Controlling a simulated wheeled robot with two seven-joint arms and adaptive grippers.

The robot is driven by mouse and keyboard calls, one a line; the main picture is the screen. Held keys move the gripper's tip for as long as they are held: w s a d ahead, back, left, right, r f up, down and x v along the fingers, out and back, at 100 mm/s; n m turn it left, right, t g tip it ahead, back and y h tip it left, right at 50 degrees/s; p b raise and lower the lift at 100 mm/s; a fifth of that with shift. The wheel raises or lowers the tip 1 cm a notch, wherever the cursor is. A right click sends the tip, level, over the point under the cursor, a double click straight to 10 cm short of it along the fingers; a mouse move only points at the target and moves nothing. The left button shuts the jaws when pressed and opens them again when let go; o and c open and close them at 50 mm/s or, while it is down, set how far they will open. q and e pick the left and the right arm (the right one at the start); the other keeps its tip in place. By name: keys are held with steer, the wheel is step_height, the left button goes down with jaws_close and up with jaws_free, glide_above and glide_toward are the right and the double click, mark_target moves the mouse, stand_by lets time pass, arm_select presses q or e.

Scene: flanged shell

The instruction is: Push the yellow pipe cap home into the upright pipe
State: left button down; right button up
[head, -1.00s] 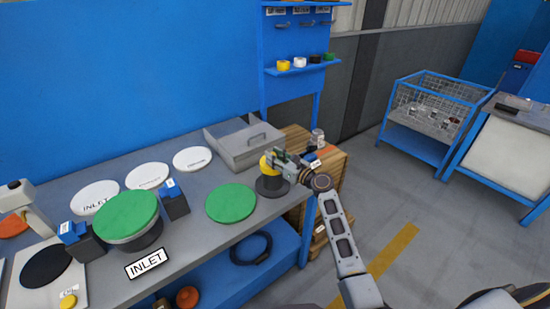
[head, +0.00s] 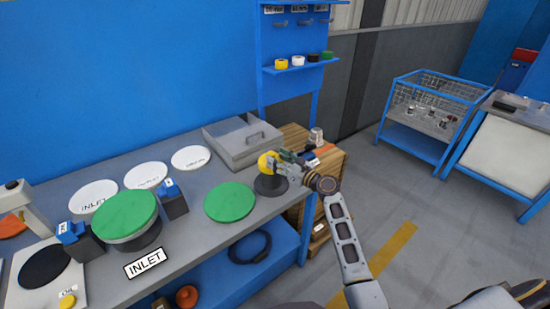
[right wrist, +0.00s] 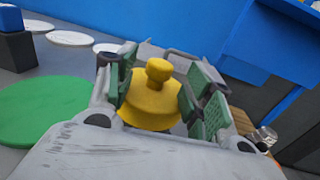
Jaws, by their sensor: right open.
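The yellow pipe cap (head: 264,163), a domed cap with a knob, sits at the top of the dark upright pipe (head: 270,187) near the bench's right end. In the right wrist view the cap (right wrist: 150,103) stands between the green-padded fingers, knob up. My right gripper (head: 277,160) is open beside the cap on its right, in the head view. In the wrist view its fingers (right wrist: 156,92) flank the cap. How deep the cap sits in the pipe cannot be told. My left gripper is not in view.
A green disc (head: 230,201) lies left of the pipe. A metal box (head: 243,142) stands behind it, and a wooden crate (head: 328,170) with a can stands to the right. White discs and a green-topped flanged shell (head: 125,214) are further left.

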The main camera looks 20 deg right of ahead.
steer(key=v, duration=0.9)
steer(key=shift+s+d, duration=0.1)
steer(key=shift+s, duration=0.05)
stand_by(0.9)
